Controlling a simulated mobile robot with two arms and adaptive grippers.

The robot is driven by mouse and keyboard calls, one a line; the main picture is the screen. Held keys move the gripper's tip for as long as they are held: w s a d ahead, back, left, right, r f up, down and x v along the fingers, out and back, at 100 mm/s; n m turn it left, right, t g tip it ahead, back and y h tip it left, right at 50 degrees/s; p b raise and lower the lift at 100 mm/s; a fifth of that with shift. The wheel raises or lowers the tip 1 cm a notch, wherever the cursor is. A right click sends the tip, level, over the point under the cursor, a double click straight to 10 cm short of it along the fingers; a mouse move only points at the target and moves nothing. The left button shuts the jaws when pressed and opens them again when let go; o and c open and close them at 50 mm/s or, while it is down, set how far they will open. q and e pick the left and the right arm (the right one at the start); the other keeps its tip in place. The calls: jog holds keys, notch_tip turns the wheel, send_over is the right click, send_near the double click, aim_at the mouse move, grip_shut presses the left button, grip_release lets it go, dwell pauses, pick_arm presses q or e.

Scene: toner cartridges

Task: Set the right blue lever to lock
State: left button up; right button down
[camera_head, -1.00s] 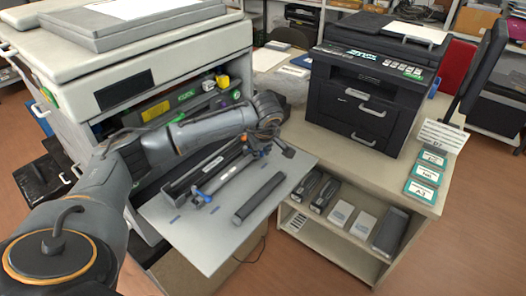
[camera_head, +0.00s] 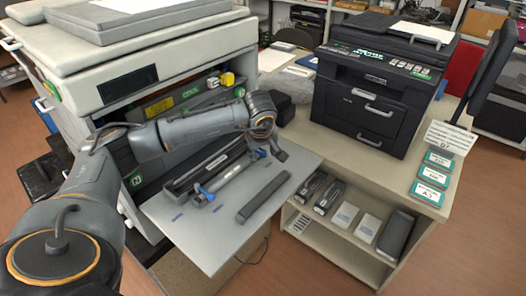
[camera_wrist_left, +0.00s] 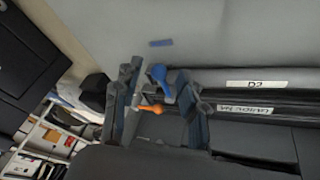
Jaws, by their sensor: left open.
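A dark toner unit lies on the grey open tray (camera_head: 205,243) of the large printer. A blue lever (camera_head: 207,194) is at its near left end. The right blue lever (camera_head: 259,153) is at the far right end, partly hidden by my left gripper (camera_head: 273,153). In the left wrist view, the open fingers of my left gripper (camera_wrist_left: 160,105) stand on either side of the right blue lever (camera_wrist_left: 160,79). An orange piece (camera_wrist_left: 153,108) is also between the fingers. I cannot tell whether a finger touches the lever. My right gripper is not in view.
A loose dark bar (camera_head: 263,197) lies on the tray's right part. A black printer (camera_head: 370,105) stands on the side table, with labelled cards (camera_head: 432,178) near its right edge. Several cartridges sit on the shelf below. The tray's front corner is clear.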

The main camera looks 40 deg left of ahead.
pick_arm(q)
jog(key=v, duration=1.1)
jog(key=shift+r, duration=0.4)
jog(key=shift+s+d, duration=0.1)
jog(key=shift+s, duration=0.1)
